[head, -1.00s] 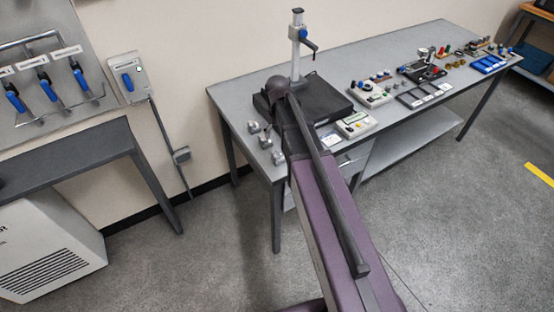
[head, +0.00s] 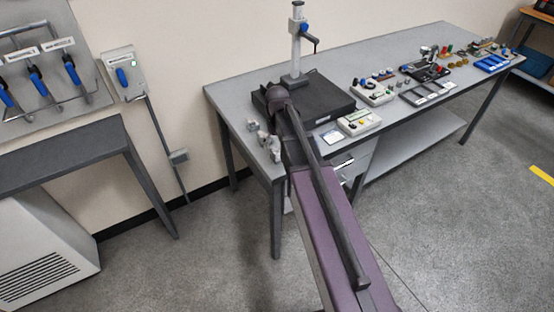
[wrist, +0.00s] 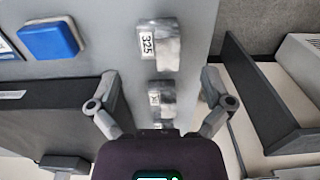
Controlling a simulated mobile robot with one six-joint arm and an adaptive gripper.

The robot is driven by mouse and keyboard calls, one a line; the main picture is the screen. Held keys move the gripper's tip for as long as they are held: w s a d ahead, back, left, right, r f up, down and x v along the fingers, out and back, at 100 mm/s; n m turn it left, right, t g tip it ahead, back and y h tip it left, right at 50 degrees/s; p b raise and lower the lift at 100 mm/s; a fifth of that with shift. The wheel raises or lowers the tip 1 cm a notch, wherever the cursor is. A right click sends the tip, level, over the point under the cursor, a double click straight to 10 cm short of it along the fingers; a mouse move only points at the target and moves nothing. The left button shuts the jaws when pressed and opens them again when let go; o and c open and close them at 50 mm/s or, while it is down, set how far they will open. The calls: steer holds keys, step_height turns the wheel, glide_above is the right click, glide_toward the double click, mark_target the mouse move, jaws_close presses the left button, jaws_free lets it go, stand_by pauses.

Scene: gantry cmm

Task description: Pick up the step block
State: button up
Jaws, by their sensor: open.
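Several small silver-grey metal blocks sit at the left end of the long grey table; I cannot tell for sure which is the step block. In the wrist view, one block with a white label reading like 325 (wrist: 165,45) lies beyond my fingertips. A second, smaller-looking labelled block (wrist: 165,93) lies between my fingers, apart from both. My gripper (wrist: 159,82) is open and empty. Something below the second block is mostly hidden by my gripper body. In the head view one block (head: 252,125) shows at the table's left end, and my arm partly covers that area.
A dark surface plate (head: 325,100) with an upright stand (head: 296,45) is beside the blocks. A boxed device (head: 359,122) and several gauges stand farther right on the table (head: 235,97). A blue square (wrist: 50,39) shows in the wrist view. A dark bench (head: 60,155) is at left.

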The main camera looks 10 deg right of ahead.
mark_target(278, 153)
steer(key=shift+f, duration=0.45)
steer(key=shift+d+f+b, duration=0.1)
steer(key=shift+f+b, duration=2.4)
steer(key=shift+b, duration=0.2)
steer(key=c, duration=1.3)
steer(key=shift+r, duration=0.25)
step_height(278, 153, up, 4)
steer(key=p, duration=0.4)
steer(key=shift+f, duration=0.15)
steer(key=s+a, duration=0.1)
steer(key=s, duration=0.4)
steer(key=s+a, duration=0.1)
steer(key=s, duration=0.4)
steer(key=s+a+r+p, duration=0.1)
steer(key=s, duration=0.4)
steer(key=shift+s+a, duration=0.3)
steer(key=shift+s, duration=0.05)
steer(key=shift+a, duration=0.1)
